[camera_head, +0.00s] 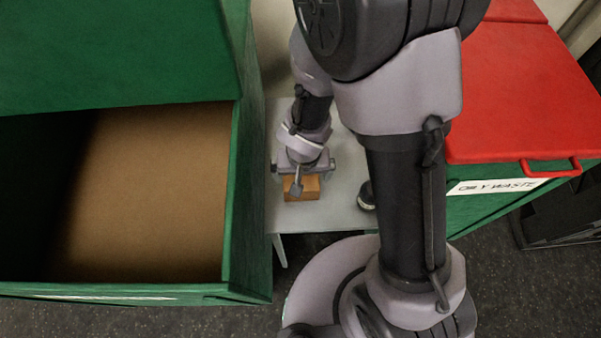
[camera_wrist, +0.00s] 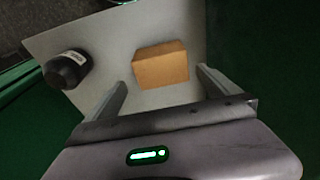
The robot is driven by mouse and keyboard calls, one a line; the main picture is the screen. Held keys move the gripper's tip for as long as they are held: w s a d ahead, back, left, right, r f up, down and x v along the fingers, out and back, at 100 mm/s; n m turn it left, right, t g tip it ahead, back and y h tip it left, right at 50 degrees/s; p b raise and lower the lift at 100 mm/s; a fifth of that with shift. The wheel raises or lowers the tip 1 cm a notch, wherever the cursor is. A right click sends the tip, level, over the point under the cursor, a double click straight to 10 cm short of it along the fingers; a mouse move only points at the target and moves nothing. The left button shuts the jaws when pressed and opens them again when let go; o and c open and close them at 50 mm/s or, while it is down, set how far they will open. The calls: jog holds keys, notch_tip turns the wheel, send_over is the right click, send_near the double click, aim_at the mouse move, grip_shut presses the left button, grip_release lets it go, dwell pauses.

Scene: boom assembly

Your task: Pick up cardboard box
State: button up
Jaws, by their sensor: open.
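The cardboard box (camera_head: 302,193) is a small brown-orange block on a light grey table (camera_head: 325,220) between two green bins. In the wrist view the whole box (camera_wrist: 160,65) shows on the table, ahead of my fingertips and roughly between their lines. My gripper (camera_head: 302,178) is above the box in the head view and covers part of it. In the wrist view my gripper (camera_wrist: 160,80) has its two fingers wide apart with nothing between them. I cannot tell the exact height gap between the fingertips and the box.
A dark bottle (camera_wrist: 67,69) with a white label is left of the box in the wrist view; it shows partly behind my arm in the head view (camera_head: 366,196). An open green bin (camera_head: 240,200) stands left, and a red-lidded waste bin (camera_head: 520,90) right.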

aim_at(311, 182)
jog(key=f+b, duration=0.2)
jog(key=f, duration=0.1)
jog(key=w+f+b, duration=0.1)
jog(key=f+b, duration=0.1)
jog(key=f, duration=0.1)
jog(key=w+f+b, duration=0.1)
jog(key=f, duration=0.3)
jog(key=shift+a+b, duration=0.1)
jog(key=shift+b, duration=0.3)
jog(key=shift+r, duration=0.15)
jog(key=c, duration=1.1)
